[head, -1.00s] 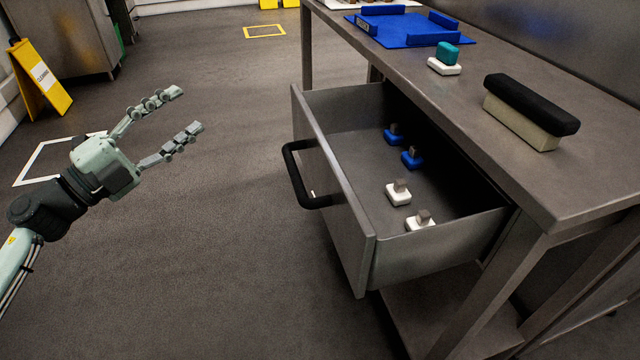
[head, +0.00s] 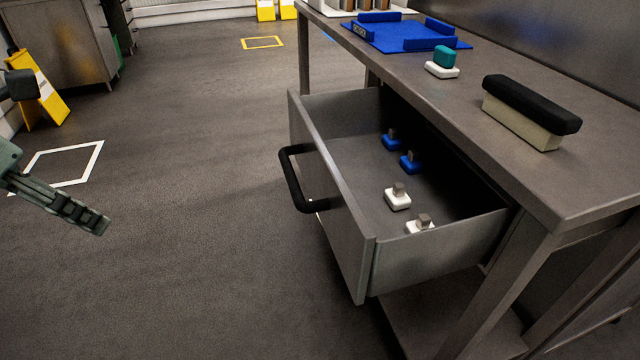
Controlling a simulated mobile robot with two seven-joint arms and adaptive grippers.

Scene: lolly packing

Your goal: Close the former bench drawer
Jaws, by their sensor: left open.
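The grey metal drawer (head: 343,232) of the bench (head: 590,185) is pulled well out. Its black bar handle (head: 287,176) is on its left-facing front. Inside lie two blue-based formers (head: 409,164) farther back and two white-based formers (head: 397,201) nearer. My left gripper (head: 62,204) is at the left picture edge, partly cut off, with one finger clearly showing. It is open, empty and well clear of the drawer handle, over the floor. My right gripper does not show.
On the bench top stand a black-topped block (head: 528,108), a teal piece on a white base (head: 442,69) and a blue tray (head: 408,35). A yellow floor sign (head: 45,100) stands at the left. The floor between gripper and drawer is clear.

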